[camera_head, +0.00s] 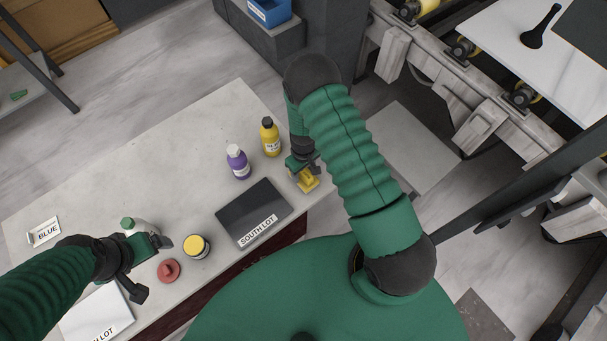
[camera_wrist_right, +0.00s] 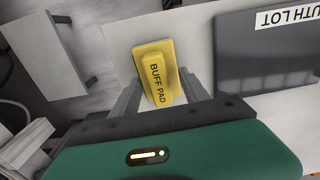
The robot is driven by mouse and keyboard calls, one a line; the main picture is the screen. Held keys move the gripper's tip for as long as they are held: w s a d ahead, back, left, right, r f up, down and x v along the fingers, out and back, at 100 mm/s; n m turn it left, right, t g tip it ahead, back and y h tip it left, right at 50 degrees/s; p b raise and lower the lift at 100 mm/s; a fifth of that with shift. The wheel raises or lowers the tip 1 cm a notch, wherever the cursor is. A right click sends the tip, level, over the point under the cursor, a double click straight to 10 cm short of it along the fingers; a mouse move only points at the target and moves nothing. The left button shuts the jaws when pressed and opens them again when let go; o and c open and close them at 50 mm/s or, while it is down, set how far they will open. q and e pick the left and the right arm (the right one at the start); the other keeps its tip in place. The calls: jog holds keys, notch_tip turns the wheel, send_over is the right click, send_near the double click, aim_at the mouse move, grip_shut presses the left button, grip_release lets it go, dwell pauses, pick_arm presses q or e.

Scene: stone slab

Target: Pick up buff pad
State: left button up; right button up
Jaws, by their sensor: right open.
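The yellow buff pad (camera_head: 308,181) lies on the stone slab near its right edge, right of the dark South Lot tray. In the right wrist view the buff pad (camera_wrist_right: 156,62) shows its printed name and a raised block on a flat base. My right gripper (camera_head: 303,168) is open over the pad; in the wrist view its fingers (camera_wrist_right: 160,92) stand on either side of the pad's near part. Whether they touch it I cannot tell. My left gripper (camera_head: 151,267) is open and empty above the slab's left part, near a red knobbed item.
The dark South Lot tray (camera_head: 250,207) lies beside the pad. The slab's back left is clear.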

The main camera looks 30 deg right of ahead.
jog(key=shift+f, duration=0.45)
jog(key=shift+w+f, duration=0.1)
jog(key=shift+d, duration=0.25)
jog(key=c, duration=0.6)
jog(key=shift+a, duration=0.1)
grip_shut()
jog(key=shift+a, duration=0.1)
